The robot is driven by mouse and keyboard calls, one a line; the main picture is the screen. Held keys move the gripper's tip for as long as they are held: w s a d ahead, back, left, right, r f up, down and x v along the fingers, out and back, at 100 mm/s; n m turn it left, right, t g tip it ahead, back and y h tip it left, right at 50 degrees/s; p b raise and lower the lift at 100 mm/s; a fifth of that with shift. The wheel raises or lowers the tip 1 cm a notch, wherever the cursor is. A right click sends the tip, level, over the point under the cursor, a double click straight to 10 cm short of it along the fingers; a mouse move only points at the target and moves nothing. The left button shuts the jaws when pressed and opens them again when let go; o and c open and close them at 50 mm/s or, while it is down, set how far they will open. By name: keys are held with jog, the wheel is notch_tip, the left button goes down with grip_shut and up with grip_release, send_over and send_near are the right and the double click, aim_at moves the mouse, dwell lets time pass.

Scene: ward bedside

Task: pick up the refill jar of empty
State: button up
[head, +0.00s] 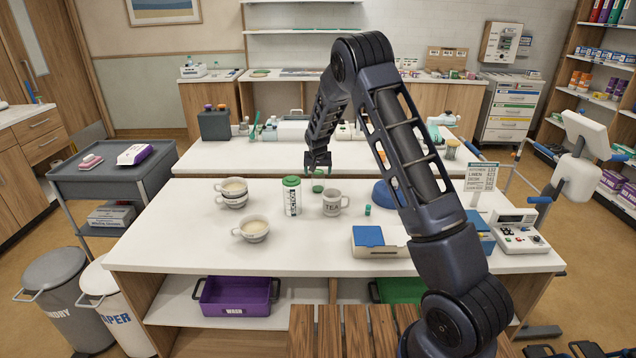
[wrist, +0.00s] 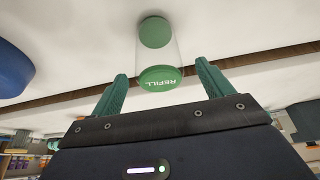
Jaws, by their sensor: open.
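The refill jar (head: 318,188) stands upright near the far edge of the front table, directly below my gripper (head: 318,165) in the head view. It is small and clear, with green at its top and base. In the wrist view its green lid (wrist: 160,79) reads REFILL, and the clear wall looks empty down to a green disc. My gripper (wrist: 163,68) is open, its two green fingers apart on either side of the lid's line. No contact shows; I cannot tell how deep the lid sits between the fingertips.
A white, green-lidded container (head: 292,200) stands close left of the jar, and a TEA mug (head: 332,204) close right. A blue round thing (head: 385,194) is further right. Filled cups (head: 251,231) stand left. A second counter (head: 250,156) lies behind. The table's front middle is clear.

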jog(key=x, duration=0.4)
jog(key=shift+f, duration=0.1)
jog(key=c, duration=1.1)
jog(key=shift+o, duration=0.2)
